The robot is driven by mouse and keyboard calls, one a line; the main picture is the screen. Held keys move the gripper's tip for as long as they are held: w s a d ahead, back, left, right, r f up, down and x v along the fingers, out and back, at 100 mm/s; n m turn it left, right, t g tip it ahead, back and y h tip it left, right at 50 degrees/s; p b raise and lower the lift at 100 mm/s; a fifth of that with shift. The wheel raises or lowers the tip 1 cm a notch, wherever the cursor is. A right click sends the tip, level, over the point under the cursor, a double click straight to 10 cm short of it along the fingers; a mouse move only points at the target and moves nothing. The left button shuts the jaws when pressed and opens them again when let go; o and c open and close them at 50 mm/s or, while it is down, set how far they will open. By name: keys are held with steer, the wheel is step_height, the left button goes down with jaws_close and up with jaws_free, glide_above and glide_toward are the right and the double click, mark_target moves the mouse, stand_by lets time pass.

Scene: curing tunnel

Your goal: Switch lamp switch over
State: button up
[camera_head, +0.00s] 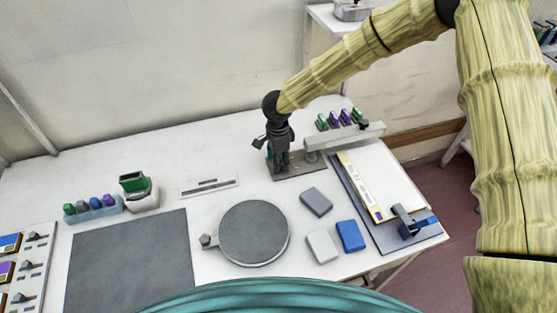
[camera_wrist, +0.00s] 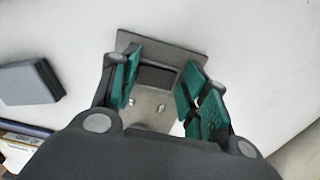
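What looks like the lamp switch is a grey plate (camera_head: 310,166) on the white table, partly behind my gripper (camera_head: 279,160). In the wrist view the grey plate (camera_wrist: 187,58) carries a dark rocker-like part (camera_wrist: 157,77) and two small bright screws. My gripper (camera_wrist: 160,88) points down over it, its green-padded fingers apart on either side of the dark part. Nothing is held between the fingers. I cannot tell whether the fingertips touch the plate, or which way the switch is set.
A grey block (camera_head: 316,202), a blue block (camera_head: 350,236), a pale block (camera_head: 322,246) and a round grey plate (camera_head: 254,233) lie nearer.

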steer(key=shift+o, duration=0.8)
step_height(320, 180, up, 12)
steer(key=shift+d+f, duration=0.1)
steer(key=shift+d, duration=0.05)
stand_by(0.4)
